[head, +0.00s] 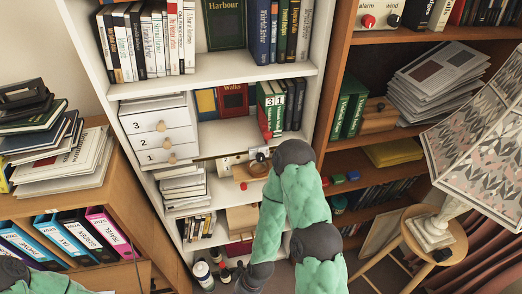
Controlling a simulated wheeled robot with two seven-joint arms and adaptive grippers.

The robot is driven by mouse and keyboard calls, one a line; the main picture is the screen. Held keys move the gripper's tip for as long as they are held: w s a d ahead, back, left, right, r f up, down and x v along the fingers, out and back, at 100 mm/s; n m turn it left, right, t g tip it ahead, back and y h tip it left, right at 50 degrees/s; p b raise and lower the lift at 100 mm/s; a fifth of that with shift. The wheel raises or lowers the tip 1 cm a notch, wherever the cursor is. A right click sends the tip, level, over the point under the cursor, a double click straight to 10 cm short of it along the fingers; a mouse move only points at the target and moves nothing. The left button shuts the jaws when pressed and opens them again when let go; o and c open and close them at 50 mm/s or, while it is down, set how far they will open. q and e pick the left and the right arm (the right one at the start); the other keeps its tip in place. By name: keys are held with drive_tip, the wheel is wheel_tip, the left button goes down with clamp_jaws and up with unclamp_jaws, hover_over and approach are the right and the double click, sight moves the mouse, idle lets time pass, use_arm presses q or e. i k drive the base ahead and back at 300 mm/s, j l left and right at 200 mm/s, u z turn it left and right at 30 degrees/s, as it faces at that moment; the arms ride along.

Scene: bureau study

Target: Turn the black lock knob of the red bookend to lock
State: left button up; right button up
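A narrow red upright piece (264,124) stands against the left side of the green numbered books on the middle shelf of the white bookcase; it appears to be the red bookend. I cannot make out its black lock knob. My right arm reaches up to this shelf. Small grey parts that appear to be my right gripper (259,155) are at the shelf's front edge, just below the red piece and the books. They are too small to tell whether the fingers are open or touching anything. Only part of my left arm shows at the bottom left; its gripper is out of view.
A white drawer unit (160,134) stands left on the same shelf. A wooden block (250,172) is just below my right gripper. A clock-like panel (378,14) has a red and a black knob. A lampshade (485,135) and stool (432,240) stand at right.

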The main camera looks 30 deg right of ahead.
sight(260, 158)
drive_tip(key=i+z, duration=0.1)
drive_tip(key=z, duration=0.3)
drive_tip(key=i+z, duration=0.15)
drive_tip(key=z, duration=0.2)
drive_tip(key=i+z, duration=0.1)
drive_tip(key=z, duration=0.3)
